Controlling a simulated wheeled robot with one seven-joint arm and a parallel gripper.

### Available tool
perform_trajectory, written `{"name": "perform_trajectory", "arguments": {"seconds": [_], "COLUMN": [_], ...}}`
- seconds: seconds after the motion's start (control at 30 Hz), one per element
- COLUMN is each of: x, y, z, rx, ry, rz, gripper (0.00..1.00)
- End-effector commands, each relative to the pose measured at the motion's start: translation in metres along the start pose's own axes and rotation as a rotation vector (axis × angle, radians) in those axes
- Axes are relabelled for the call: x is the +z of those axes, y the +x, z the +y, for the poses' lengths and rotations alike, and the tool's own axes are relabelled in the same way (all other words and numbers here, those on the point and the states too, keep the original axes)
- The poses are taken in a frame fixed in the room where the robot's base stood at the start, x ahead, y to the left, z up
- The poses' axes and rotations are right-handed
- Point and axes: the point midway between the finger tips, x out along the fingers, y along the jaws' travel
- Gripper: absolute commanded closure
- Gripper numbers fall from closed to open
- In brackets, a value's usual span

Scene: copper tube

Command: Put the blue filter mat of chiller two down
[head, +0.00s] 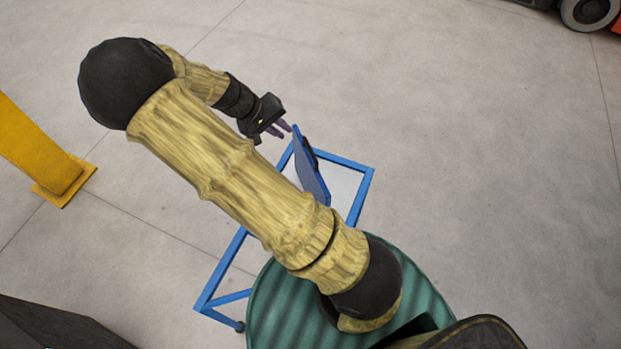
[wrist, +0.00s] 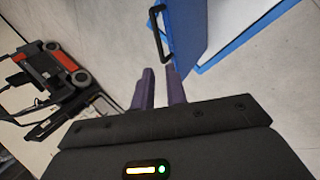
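The blue filter mat (head: 311,172) is a flat panel with a black handle on its face. In the head view it stands steeply tilted at a blue-framed cart (head: 362,195); whether it rests on the cart is hidden by my arm. My gripper (head: 287,130) is just off the mat's upper end. In the wrist view the mat (wrist: 188,30) and its black handle (wrist: 154,32) lie beyond my fingertips (wrist: 159,72). The two purple fingers are apart with nothing visible between them. The right fingertip is close to the mat's edge; I cannot tell whether they touch.
My arm covers part of the cart in the head view. A yellow post (head: 40,150) stands at the left. A vehicle wheel (head: 588,10) shows at the top right. Dark and red equipment (wrist: 50,75) shows left in the wrist view.

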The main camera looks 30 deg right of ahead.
Motion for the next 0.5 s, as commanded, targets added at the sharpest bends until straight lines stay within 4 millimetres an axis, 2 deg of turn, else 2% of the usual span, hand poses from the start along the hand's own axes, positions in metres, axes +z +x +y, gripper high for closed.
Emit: {"name": "perform_trajectory", "arguments": {"seconds": [0.3,0.5], "x": [0.001,0.001], "y": [0.056,0.083], "z": [0.003,0.001], "rx": [0.003,0.001], "ry": [0.0,0.0], "rz": [-0.005,-0.003], "gripper": [0.86,0.86]}}
